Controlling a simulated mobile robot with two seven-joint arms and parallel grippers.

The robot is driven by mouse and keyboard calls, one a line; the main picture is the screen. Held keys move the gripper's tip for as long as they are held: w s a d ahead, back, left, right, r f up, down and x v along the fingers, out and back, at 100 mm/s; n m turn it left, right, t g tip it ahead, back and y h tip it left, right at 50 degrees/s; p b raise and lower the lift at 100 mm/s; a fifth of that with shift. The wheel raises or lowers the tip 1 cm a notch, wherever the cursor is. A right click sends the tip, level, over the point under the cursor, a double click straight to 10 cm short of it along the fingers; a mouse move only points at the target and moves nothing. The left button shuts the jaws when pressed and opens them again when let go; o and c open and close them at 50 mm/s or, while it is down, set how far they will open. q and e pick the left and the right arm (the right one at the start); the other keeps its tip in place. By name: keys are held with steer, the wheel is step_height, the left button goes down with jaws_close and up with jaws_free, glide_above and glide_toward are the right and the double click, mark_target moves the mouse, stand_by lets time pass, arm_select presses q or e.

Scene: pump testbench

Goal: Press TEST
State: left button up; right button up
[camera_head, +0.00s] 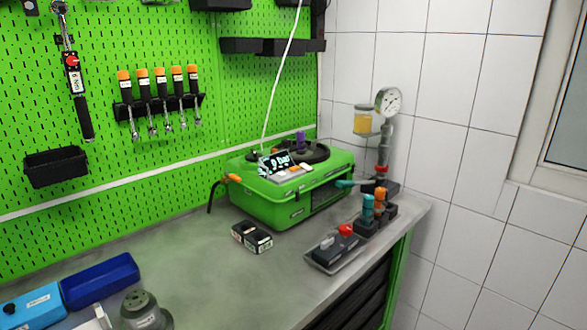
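A green pump test unit (275,208) stands at the back right of the workbench. On its top sits a tilted dark display (275,163) that seems to read "9 Bar". Small pale and orange buttons (297,171) lie just beside the display. Their lettering is too small to read, so I cannot tell which one is TEST. A purple part (300,140) stands upright on the black round top of the unit. Neither of my grippers shows in the head view.
A small black box (252,237) and a tray (322,262) with a red-topped part (346,230) lie before the unit. A pressure gauge (388,101) rises behind. Blue cases (100,281) and a grey-green part (142,311) are at the front left. The middle bench is clear.

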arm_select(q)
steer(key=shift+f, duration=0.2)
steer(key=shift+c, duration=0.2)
